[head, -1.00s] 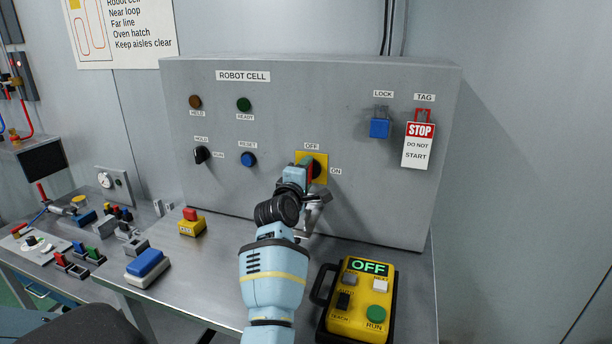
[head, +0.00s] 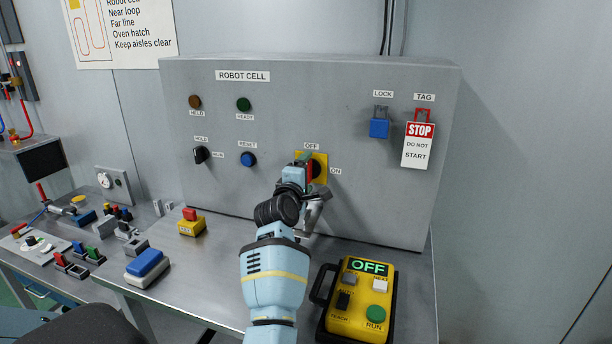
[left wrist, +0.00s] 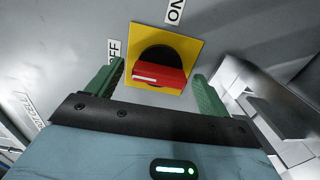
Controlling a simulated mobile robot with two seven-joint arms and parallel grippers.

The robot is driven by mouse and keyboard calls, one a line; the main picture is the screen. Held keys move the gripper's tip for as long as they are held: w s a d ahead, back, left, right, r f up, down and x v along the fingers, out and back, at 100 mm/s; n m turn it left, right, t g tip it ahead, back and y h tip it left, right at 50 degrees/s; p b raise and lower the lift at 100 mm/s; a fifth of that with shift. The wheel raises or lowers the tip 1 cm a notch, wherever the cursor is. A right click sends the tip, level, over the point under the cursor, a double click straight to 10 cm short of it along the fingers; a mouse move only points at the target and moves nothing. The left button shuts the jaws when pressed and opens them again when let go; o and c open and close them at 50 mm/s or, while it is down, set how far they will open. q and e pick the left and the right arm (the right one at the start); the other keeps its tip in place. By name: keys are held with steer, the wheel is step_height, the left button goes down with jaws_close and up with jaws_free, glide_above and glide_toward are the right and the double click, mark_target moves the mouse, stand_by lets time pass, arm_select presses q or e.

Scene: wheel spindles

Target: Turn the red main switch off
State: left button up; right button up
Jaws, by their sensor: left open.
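The red main switch handle (head: 310,172) sits on a yellow plate (head: 321,160) on the grey panel, with an OFF label above and an ON label to the right. In the head view it stands about upright. In the left wrist view the handle (left wrist: 160,76) has its white-marked end toward the OFF side. My left gripper (head: 304,163) is at the switch, partly covering it. In the left wrist view its green fingers (left wrist: 158,88) are open on either side of the handle's ends, with gaps visible. My right gripper is not in view.
A blue padlock (head: 379,128) and a STOP tag (head: 418,146) hang at the panel's right. A yellow pendant (head: 360,298) showing OFF stands on the bench below. Knobs and lamps are left of the switch. A small yellow box (head: 191,225) with a red button is on the bench.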

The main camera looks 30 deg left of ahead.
arm_select(q)
steer(key=shift+s, duration=0.15)
steer(key=v, duration=0.7)
steer(key=shift+s, duration=0.3)
stand_by(0.4)
